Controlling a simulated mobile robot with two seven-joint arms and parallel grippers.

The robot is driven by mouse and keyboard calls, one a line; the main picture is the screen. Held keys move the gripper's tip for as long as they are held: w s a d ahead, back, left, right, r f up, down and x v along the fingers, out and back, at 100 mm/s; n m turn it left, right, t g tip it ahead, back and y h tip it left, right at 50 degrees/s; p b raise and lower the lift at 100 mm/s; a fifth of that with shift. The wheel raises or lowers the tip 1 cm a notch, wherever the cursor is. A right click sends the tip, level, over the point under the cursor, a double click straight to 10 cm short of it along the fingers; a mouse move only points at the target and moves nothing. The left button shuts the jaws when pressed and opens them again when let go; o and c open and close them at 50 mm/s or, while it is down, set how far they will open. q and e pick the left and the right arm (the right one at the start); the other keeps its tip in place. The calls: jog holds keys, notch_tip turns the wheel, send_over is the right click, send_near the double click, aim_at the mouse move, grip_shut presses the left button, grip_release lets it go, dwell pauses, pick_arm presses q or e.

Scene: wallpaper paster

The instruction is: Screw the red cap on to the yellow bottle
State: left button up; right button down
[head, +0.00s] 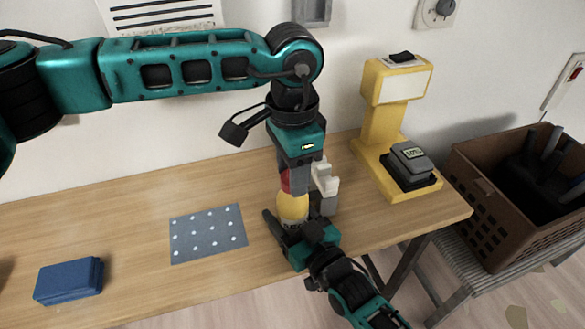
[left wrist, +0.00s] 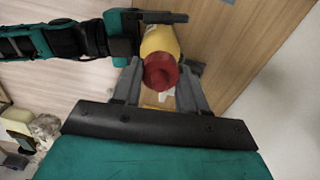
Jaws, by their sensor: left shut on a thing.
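The yellow bottle (head: 292,208) stands upright near the table's right part, with dark lettering low on its side. It also shows in the left wrist view (left wrist: 158,39). The red cap (left wrist: 161,71) is at the bottle's top, in line with it; in the head view only a sliver of the cap (head: 285,180) shows. My left gripper (head: 294,184) points down from above and is shut on the cap. My right gripper (head: 293,226) comes from the front right, with its fingers on both sides of the bottle's lower part. Whether the cap's threads are engaged is hidden.
A grey-white object (head: 325,185) stands close behind the left gripper. A dotted grey mat (head: 208,234) and a blue block (head: 68,281) lie to the left. A yellow device (head: 381,125) stands at the back right. A brown crate (head: 480,190) is beside the table.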

pick_arm(q)
jog(key=o, duration=1)
jog(key=shift+r, duration=2.3)
jog(key=shift+c, duration=0.3)
